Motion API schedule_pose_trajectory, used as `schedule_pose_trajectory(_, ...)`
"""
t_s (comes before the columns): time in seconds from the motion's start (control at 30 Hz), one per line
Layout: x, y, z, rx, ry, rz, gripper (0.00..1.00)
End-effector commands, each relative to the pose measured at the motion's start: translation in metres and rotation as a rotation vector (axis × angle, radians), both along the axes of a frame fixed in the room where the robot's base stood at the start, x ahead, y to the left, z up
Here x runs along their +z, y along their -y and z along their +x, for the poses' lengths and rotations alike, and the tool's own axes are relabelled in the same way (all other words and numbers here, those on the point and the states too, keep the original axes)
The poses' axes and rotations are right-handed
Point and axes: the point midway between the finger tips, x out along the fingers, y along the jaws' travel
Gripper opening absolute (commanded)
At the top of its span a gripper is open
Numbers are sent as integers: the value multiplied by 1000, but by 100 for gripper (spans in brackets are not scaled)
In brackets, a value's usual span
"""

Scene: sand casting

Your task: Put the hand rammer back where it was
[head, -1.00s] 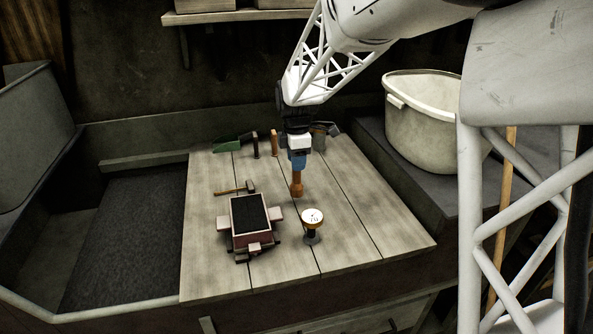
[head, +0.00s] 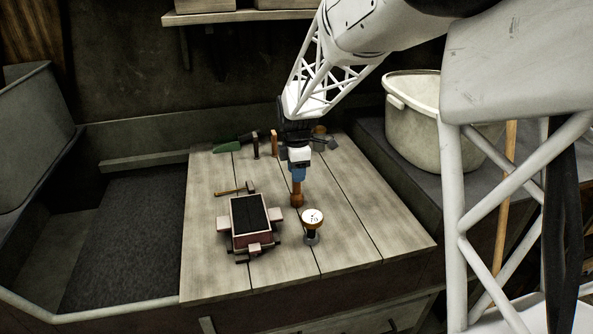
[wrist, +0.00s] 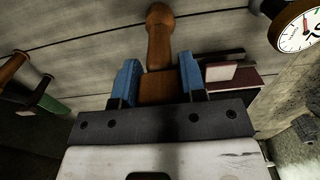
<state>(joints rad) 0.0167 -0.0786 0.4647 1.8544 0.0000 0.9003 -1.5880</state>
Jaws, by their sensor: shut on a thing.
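The hand rammer (head: 297,195) is a turned brown wooden tool, held upright below my gripper (head: 298,175) over the middle of the plank bench. My gripper's blue fingers are shut on its upper part. In the wrist view the rammer (wrist: 159,38) stands between the two blue fingers of my gripper (wrist: 157,82), its rounded end pointing away. Whether its lower end touches the planks or hangs just above them, I cannot tell.
A moulding box (head: 240,240) with dark sand and a small hammer (head: 237,189) are at left. A round dial gauge (head: 312,219) stands close in front of the rammer. Several tools, including a green one (head: 228,147), line the back. The right-front planks (head: 375,245) are clear.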

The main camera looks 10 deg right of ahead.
Motion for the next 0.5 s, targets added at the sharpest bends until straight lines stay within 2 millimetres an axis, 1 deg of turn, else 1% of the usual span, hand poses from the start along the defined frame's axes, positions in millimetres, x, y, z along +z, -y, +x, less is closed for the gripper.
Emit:
schedule_pose_trajectory(0.17, -3, 0, 0, 0, 0, 0, 5)
schedule_pose_trajectory(0.2, -3, 0, 0, 0, -1, 0, 44)
schedule_pose_trajectory(0.33, -3, 0, 0, 0, -1, 0, 64)
schedule_pose_trajectory(0.5, -3, 0, 0, 0, 0, 0, 64)
